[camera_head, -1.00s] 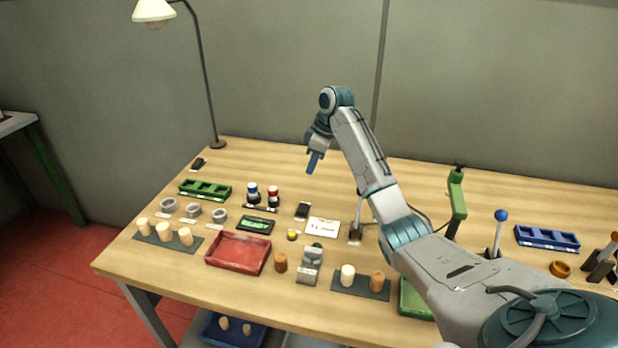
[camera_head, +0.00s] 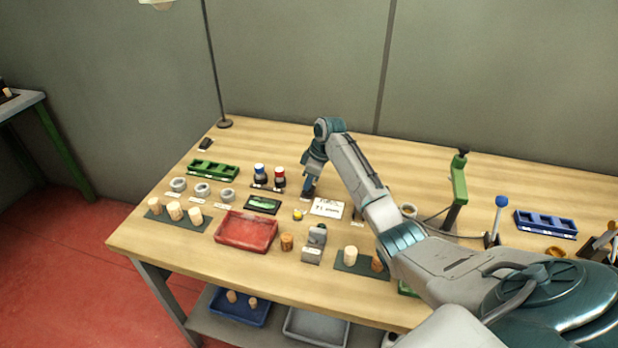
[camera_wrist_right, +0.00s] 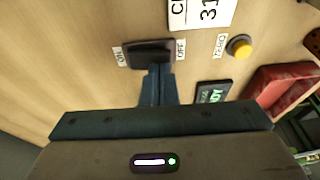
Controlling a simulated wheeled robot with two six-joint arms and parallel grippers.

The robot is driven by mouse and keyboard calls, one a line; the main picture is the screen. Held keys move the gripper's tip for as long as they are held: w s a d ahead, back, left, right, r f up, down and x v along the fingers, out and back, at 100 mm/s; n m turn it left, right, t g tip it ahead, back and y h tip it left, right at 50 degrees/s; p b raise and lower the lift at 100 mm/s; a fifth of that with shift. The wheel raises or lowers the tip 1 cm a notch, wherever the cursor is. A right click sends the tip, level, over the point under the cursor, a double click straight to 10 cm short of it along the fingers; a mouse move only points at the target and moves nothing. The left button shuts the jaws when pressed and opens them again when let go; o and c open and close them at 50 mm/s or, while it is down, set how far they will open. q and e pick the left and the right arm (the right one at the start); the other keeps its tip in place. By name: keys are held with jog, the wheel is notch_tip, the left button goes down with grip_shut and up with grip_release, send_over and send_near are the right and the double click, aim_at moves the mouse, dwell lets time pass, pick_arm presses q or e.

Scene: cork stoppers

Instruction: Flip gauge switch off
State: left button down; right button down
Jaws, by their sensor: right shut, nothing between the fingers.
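The gauge switch (camera_wrist_right: 150,52) is a black rocker in the right wrist view, between an ON label (camera_wrist_right: 121,57) on the left and an OFF label (camera_wrist_right: 181,49) on the right. My right gripper (camera_wrist_right: 158,72) is shut and empty, its tips right at the switch's near edge; I cannot tell whether they touch. In the head view my right gripper (camera_head: 306,192) points down at the table and mostly hides the switch. The gauge display (camera_head: 263,204) has green on it; it also shows in the wrist view (camera_wrist_right: 213,93). My left gripper is out of view.
A yellow ZERO button (camera_wrist_right: 239,47) and a white card (camera_head: 327,207) are close by. Red and blue-topped bottles (camera_head: 279,178) stand behind the display. A red tray (camera_head: 246,231) lies in front. A green stand (camera_head: 459,190) is to the right.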

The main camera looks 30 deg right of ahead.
jog(key=shift+s+a+f+t+h+p, duration=0.3)
jog(key=shift+t+h+p, duration=0.15)
jog(key=shift+p, duration=0.2)
jog(key=shift+d, duration=0.1)
jog(key=shift+w+d+b, duration=0.35)
jog(key=shift+w+d, duration=0.2)
jog(key=shift+r, duration=0.1)
